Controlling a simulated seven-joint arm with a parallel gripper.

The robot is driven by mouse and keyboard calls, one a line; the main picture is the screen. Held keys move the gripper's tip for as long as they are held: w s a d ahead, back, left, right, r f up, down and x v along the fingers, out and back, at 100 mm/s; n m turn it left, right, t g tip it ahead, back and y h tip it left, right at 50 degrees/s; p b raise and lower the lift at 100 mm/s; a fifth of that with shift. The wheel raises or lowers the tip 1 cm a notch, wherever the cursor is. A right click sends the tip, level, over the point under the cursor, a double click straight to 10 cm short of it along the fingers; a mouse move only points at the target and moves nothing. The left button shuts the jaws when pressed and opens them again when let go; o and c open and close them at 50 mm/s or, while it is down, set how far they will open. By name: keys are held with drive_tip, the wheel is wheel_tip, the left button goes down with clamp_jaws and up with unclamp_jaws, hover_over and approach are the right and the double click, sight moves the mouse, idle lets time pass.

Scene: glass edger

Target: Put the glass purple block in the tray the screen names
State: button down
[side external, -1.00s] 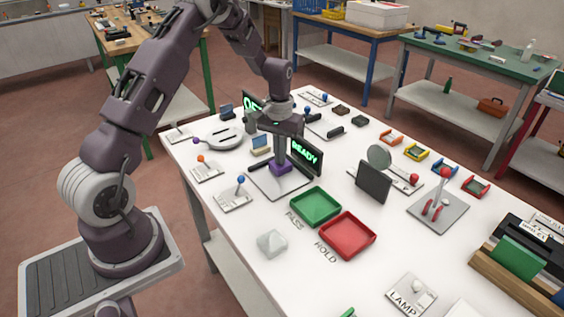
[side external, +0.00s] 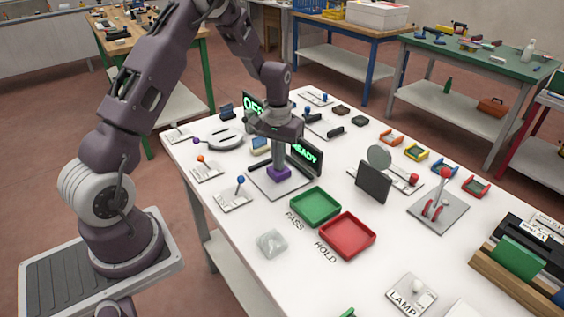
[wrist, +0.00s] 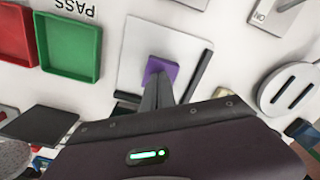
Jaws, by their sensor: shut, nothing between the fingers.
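The purple block (side external: 279,173) sits on a pale square plate (side external: 262,188) in the side view. It also shows in the wrist view (wrist: 163,69), on the same plate. My gripper (side external: 279,163) is shut and empty, its fingertips pointing down right at the block's top; I cannot tell whether they touch it. The green tray (side external: 316,206) is beside the word PASS, and the red tray (side external: 347,236) is beside HOLD. Both trays look empty.
A clear lump (side external: 272,243) lies left of the red tray. A second green-lettered screen (side external: 253,103) is partly hidden behind my wrist. A blue-knobbed lever (side external: 239,187) stands left of the plate. A dark upright panel (side external: 373,182) and a red-knobbed lever (side external: 443,177) stand to the right.

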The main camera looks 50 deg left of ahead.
drive_tip(key=shift+s+d+f, duration=0.15)
drive_tip(key=shift+s+d, duration=0.15)
drive_tip(key=shift+s, duration=0.05)
wheel_tip(320, 180, up, 8)
drive_tip(key=shift+w, duration=0.15)
idle(0.6)
drive_tip(key=shift+a, duration=0.1)
